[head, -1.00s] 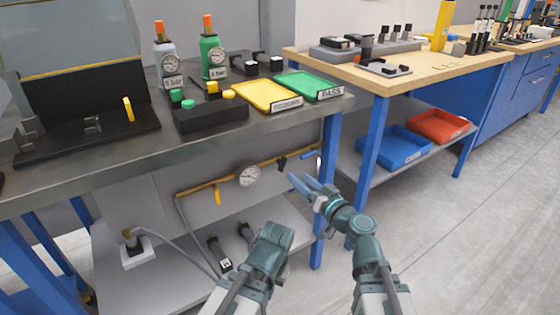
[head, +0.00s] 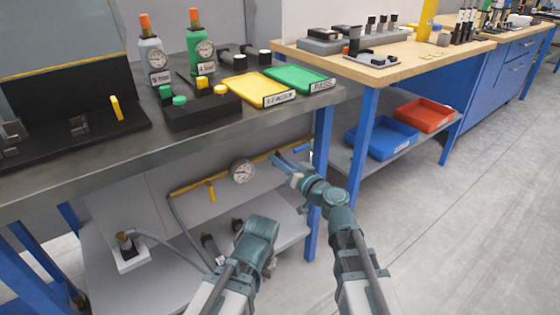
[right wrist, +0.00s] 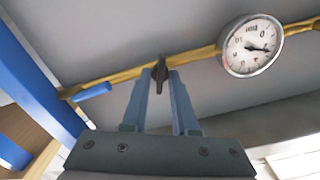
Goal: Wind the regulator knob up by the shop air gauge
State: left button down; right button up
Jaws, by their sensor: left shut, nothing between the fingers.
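The round white air gauge (head: 242,171) sits on a yellow pipe below the steel bench. It also shows in the right wrist view (right wrist: 250,46), its dark needle towards the right of the tilted dial. The black regulator knob (right wrist: 160,72) is on the pipe left of the gauge in that view. My right gripper (right wrist: 161,78) has its two blue fingers apart, one on each side of the knob; I cannot tell whether they touch it. It also shows in the head view (head: 280,160). My left gripper (head: 258,238) is shut and empty, low in front of the lower shelf.
A blue lever (right wrist: 92,92) is on the pipe near the blue bench leg (right wrist: 40,75). A yellow lever (head: 211,191) hangs on the other side of the gauge. The bench top (head: 60,180) overhangs the pipe. A grey lower shelf (head: 175,290) lies beneath.

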grip_shut()
jog(key=m, duration=0.4)
jog(key=o, duration=0.8)
grip_release()
jog(key=shift+o, duration=0.2)
jog(key=shift+s+d, duration=0.1)
